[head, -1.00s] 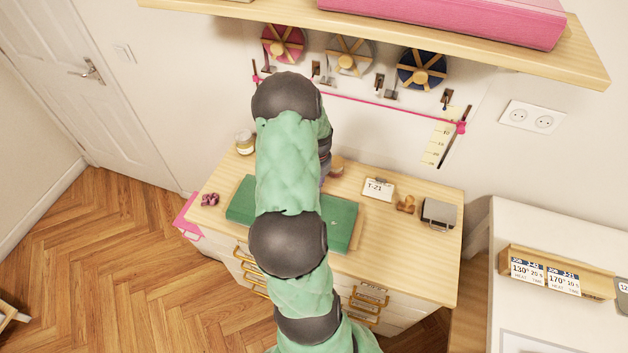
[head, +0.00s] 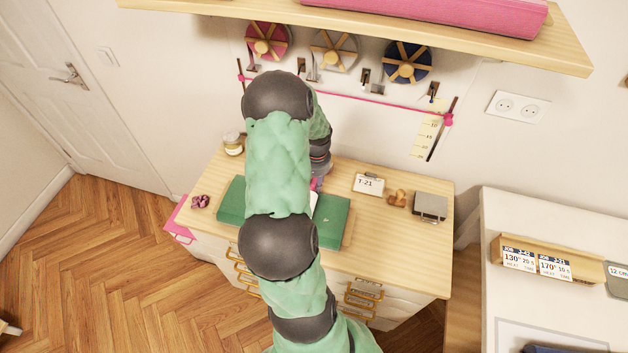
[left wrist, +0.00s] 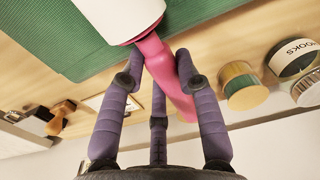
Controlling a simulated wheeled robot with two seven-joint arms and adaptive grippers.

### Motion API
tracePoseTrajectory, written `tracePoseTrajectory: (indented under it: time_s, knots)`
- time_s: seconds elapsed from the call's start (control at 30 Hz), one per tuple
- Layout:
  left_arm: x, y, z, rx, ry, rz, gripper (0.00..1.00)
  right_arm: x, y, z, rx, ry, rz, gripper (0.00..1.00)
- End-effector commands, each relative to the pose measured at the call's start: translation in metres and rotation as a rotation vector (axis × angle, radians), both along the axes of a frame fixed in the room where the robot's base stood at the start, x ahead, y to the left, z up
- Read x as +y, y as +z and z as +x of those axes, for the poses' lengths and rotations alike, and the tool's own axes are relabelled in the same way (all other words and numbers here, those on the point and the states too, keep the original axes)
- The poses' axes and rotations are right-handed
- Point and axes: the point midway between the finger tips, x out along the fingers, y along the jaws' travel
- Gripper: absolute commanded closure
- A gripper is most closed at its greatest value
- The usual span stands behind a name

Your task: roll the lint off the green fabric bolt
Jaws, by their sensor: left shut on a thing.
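The green fabric bolt (head: 331,222) lies flat on the wooden dresser top, its middle hidden behind my left arm. It also fills the upper left of the left wrist view (left wrist: 62,40). My left gripper (left wrist: 160,80) is shut on the pink handle (left wrist: 170,78) of the lint roller. The white roller head (left wrist: 112,18) overlaps the bolt in the left wrist view; I cannot tell whether it touches. In the head view the gripper (head: 320,172) is mostly hidden by my arm, with bits of pink and white showing beside it. My right gripper is not in view.
On the dresser top (head: 395,245) stand a jar (head: 233,144), a T-21 card (head: 369,184), a wooden item (head: 397,199) and a grey box (head: 431,206). Purple clips (head: 201,202) lie at the left. A shelf (head: 420,35) overhangs the back.

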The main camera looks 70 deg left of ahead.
Motion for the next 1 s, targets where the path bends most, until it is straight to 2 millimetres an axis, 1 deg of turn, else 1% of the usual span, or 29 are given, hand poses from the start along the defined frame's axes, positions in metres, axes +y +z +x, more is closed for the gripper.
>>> tracePoseTrajectory:
  time_s: [0.27, 0.7, 1.0]
  knots:
    - [-0.001, 0.000, 0.002, -0.001, -0.001, 0.002, 1.00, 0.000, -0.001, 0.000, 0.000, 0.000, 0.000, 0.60]
    - [-0.017, -0.002, 0.021, -0.001, -0.002, 0.002, 1.00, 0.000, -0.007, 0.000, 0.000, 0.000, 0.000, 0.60]
    - [-0.019, -0.002, 0.023, -0.001, 0.000, 0.001, 1.00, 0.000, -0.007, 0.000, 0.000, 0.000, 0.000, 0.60]
